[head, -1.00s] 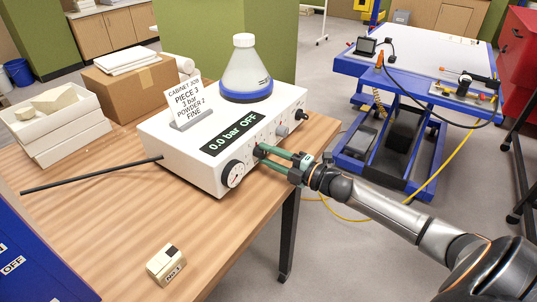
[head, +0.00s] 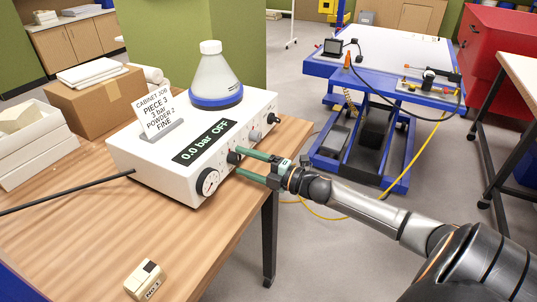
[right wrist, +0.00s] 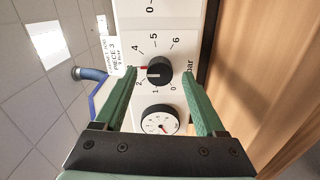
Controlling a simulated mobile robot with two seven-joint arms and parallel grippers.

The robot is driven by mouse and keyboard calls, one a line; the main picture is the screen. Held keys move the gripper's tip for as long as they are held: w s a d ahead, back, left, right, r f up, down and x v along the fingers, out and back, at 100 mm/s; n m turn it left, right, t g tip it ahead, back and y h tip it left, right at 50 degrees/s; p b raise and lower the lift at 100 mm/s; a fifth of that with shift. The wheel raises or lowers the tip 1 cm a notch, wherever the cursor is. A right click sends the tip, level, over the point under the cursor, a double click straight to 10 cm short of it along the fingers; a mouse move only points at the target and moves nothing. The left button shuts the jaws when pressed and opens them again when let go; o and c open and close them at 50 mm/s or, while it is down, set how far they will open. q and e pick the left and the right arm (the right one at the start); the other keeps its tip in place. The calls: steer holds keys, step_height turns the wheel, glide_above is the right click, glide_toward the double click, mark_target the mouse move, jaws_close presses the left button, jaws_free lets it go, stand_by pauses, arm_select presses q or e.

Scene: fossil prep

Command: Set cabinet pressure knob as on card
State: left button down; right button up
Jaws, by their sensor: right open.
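The white cabinet unit (head: 150,172) stands on the wooden table; its display (head: 200,143) reads "0.0 bar OFF". The card (head: 157,112) on top reads "Cabinet job, piece 3, 3 bar, powder 2, fine". The black pressure knob (head: 233,157) is on the front panel. In the right wrist view the knob (right wrist: 158,72) has a scale from 0 to 6, and a red mark at its left lies between 2 and 4. My right gripper (head: 241,163) is open, its green fingers either side of the knob; contact is unclear. My left gripper is out of view.
A round gauge (head: 208,182) sits beside the knob, with other small controls along the panel. A white bottle with a blue base (head: 213,85) stands on top. A small beige block (head: 145,280) lies near the table's front. A blue-framed cart (head: 385,80) stands behind right.

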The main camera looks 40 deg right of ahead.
steer(key=v, duration=1.1)
steer(key=shift+s, duration=0.3)
steer(key=shift+d, duration=0.1)
stand_by(1.5)
